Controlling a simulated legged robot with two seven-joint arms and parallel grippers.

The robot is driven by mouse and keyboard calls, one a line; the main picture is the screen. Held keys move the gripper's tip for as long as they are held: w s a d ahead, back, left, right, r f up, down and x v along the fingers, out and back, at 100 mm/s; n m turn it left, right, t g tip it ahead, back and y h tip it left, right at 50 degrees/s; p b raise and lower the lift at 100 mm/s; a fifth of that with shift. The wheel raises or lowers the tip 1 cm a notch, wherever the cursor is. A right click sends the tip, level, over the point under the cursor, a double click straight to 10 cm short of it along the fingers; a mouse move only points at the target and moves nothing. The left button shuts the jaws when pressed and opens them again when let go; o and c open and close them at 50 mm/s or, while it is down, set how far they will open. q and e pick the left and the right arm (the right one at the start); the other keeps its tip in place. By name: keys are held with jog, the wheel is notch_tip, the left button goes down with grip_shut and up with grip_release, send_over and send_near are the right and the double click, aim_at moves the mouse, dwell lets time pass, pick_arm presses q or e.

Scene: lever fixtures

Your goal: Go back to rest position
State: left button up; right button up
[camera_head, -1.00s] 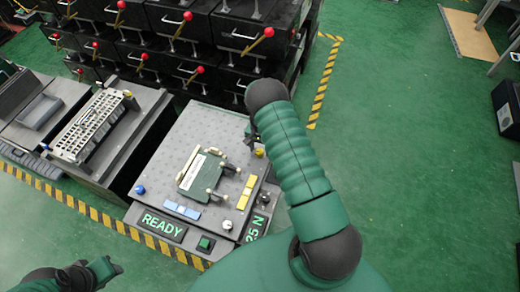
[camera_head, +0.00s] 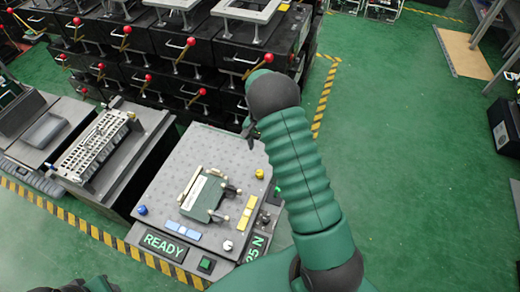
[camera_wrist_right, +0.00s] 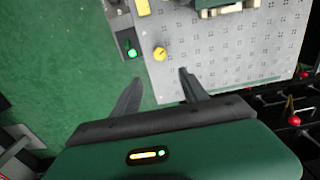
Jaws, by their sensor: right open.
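My right gripper (camera_head: 249,130) is beyond my bent green right arm, over the far right edge of a grey perforated fixture plate (camera_head: 215,150). In the right wrist view, its two dark fingers (camera_wrist_right: 160,77) stand apart with nothing between them, near a yellow knob (camera_wrist_right: 160,53). The plate carries a green block (camera_head: 205,196) with a white label and metal toggle clamps (camera_head: 222,213). My left gripper (camera_head: 90,286) shows only as a dark piece at the bottom left edge; its fingers are cut off.
A READY sign (camera_head: 165,247) and a green button (camera_head: 206,264) sit at the fixture's front. Black units with red-knobbed levers (camera_head: 187,98) are stacked behind. A grey machine (camera_head: 107,150) stands left.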

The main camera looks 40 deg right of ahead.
jog(key=s+a+r+n+t+p, duration=0.1)
jog(key=s+a+r+n+p, duration=0.4)
jog(key=a+r, duration=0.6)
jog(key=s+a+r+n+t+p, duration=0.1)
jog(key=s+a+r+n+p, duration=0.5)
jog(key=s+a+r, duration=0.3)
notch_tip(320, 180, up, 4)
jog(key=shift+s+a+n+t+p, duration=0.15)
jog(key=shift+a+n+t+p, duration=0.15)
jog(key=shift+a+n, duration=0.55)
jog(key=shift+a, duration=0.35)
